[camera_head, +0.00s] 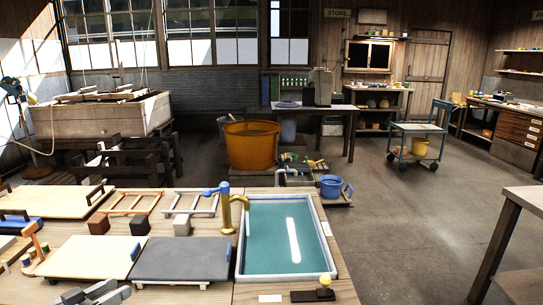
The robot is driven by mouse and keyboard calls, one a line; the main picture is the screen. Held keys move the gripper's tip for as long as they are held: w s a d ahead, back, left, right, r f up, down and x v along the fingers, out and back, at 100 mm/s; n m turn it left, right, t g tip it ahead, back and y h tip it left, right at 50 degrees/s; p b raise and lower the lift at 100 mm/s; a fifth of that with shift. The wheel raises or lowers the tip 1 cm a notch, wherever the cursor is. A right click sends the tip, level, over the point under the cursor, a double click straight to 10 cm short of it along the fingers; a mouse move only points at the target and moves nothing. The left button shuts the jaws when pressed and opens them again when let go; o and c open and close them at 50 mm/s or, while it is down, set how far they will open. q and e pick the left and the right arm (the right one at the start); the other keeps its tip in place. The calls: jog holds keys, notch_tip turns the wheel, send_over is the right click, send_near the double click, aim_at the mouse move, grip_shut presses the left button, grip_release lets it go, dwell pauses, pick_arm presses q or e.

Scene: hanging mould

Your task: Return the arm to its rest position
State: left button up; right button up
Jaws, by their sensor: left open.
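My left gripper (96,293) shows at the bottom left edge of the head view, grey and partly cut off by the frame. It is open, with nothing seen between its fingers. It is in front of a cream board (85,258) with a blue handle on its right side. A grey board (182,260) lies to the right of that. My right gripper is not in view. Two open frames, one wooden (131,197) and one pale (190,205), lie behind the boards.
A vat (322,232) of blue-green liquid is set in the bench at right, with a brass tap (226,210) at its left. An orange tub (251,146) and a blue bucket (331,186) stand beyond. A table corner (525,198) is at far right; the floor between is clear.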

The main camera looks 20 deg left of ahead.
pick_arm(q)
jog(key=s+d+f+g, duration=0.1)
jog(key=s+d+f, duration=0.2)
jog(key=d+f, duration=0.3)
jog(key=s+d+f+m+g, duration=0.1)
jog(key=s+d+f+g, duration=0.2)
jog(key=d, duration=0.5)
jog(key=s+d+f, duration=0.3)
jog(key=d+f, duration=0.3)
jog(key=d, duration=0.1)
jog(key=s+d+m+g+y, duration=0.1)
jog(key=s+d, duration=0.2)
jog(key=d, duration=0.7)
jog(key=shift+s+d+g, duration=0.2)
jog(key=shift+d+g, duration=0.15)
jog(key=shift+g, duration=0.05)
